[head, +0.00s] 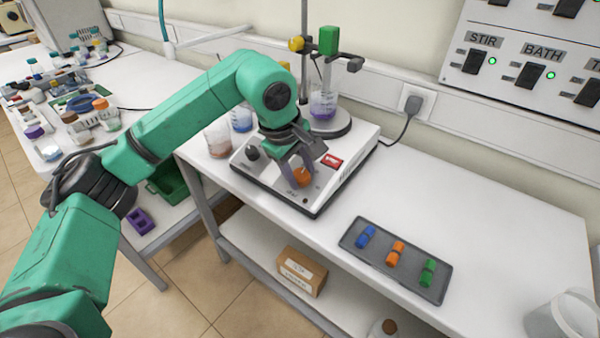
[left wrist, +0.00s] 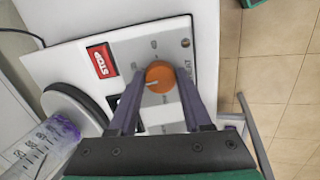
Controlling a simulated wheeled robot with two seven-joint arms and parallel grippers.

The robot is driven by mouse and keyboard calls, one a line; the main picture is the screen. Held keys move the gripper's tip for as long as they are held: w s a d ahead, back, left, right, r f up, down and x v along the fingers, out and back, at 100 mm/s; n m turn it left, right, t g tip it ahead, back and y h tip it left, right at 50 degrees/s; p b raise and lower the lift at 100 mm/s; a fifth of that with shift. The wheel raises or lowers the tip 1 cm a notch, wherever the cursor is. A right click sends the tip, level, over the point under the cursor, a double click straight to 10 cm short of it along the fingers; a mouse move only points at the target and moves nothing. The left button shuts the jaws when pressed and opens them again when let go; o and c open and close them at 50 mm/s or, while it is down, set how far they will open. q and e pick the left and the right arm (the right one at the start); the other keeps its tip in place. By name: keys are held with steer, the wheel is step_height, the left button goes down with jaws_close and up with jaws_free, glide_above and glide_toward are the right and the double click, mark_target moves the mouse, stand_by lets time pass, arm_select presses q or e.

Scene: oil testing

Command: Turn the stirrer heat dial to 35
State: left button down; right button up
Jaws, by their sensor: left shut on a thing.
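The stirrer (head: 325,190) is a white box on the bench with a red STOP button (head: 332,160) and a dark round plate carrying a beaker (head: 322,105). Its orange heat dial (head: 302,177) is on the front panel, and it also shows in the left wrist view (left wrist: 159,76). My left gripper (head: 298,170) is shut on the orange dial, one finger on each side, as the left wrist view shows (left wrist: 158,90). A white pointer line on the dial points left in that view. The scale numbers are too small to read. My right gripper is not in view.
A black knob (head: 253,153) sits on the same panel. Glass beakers (head: 218,140) stand left of the stirrer. A grey tray (head: 354,241) with blue, orange and green pieces lies to the right. A wall panel (head: 515,96) has STIR and BATH switches. The bench between is clear.

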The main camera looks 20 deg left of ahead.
arm_select(q)
steer(key=m, duration=0.5)
steer(key=shift+m+b, duration=0.35)
steer(key=shift+m, duration=0.05)
stand_by(0.3)
steer(key=shift+c, duration=1.8)
jaws_free()
steer(key=v, duration=1.4)
steer(key=shift+r, duration=0.3)
